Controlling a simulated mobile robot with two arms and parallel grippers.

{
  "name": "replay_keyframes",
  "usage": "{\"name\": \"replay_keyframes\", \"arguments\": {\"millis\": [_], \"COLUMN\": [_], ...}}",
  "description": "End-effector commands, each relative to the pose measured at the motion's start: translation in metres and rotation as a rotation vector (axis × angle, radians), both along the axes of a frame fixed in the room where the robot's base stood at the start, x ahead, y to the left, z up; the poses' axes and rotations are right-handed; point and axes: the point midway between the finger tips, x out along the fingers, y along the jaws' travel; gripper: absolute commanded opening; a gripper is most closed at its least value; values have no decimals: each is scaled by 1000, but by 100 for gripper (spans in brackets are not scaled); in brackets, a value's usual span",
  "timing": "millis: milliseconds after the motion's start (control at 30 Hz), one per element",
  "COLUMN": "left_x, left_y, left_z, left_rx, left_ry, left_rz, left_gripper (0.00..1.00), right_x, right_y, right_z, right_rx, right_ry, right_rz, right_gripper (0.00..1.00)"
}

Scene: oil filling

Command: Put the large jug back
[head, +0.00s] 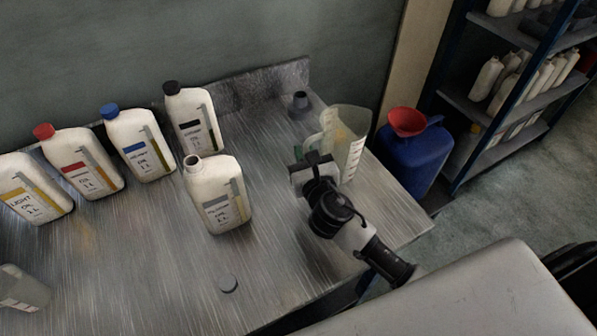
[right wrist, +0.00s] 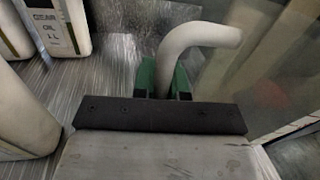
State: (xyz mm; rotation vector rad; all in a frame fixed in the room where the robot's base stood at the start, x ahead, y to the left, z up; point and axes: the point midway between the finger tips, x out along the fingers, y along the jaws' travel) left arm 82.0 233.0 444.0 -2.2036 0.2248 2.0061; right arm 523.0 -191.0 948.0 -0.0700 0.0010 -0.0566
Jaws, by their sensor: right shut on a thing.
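The large clear measuring jug (head: 347,143) is at the right rear part of the metal workbench, upright. My right gripper (head: 316,160) is at the jug's left side. In the right wrist view its green fingers (right wrist: 164,80) are shut on the jug's pale curved handle (right wrist: 197,38). The jug's clear wall (right wrist: 262,70) fills the right of that view. I cannot tell whether the jug's base touches the bench. My left gripper is not in view.
Capped bottles, including a black-capped one (head: 191,118), line the back. A small clear jug (head: 22,290) is at left. A blue can with red funnel (head: 410,155) stands beyond the right edge.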

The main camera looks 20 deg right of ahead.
Motion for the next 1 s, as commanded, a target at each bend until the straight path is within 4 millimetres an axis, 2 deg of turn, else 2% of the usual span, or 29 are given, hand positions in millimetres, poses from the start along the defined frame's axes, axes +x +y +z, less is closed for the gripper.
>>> {"name": "replay_keyframes", "arguments": {"millis": [33, 167, 467, 867, 900, 1000], "left_x": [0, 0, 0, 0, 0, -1], "left_y": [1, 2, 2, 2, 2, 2], "left_z": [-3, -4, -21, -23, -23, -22], "left_rx": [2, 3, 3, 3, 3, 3], "left_ry": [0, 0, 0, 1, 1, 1], "left_rz": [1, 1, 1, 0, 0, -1], "left_gripper": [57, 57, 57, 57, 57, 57], "right_x": [-1, -2, -2, -2, -2, -2], "right_y": [7, 17, 18, 18, 18, 18], "right_z": [-6, -11, -50, -54, -55, -54], "right_rx": [2, 1, -2, -2, -2, -2], "right_ry": [1, -1, 0, -1, -1, -1], "right_rz": [-1, -1, -2, -1, -1, -1], "right_gripper": [0, 0, 0, 0, 14, 29]}}
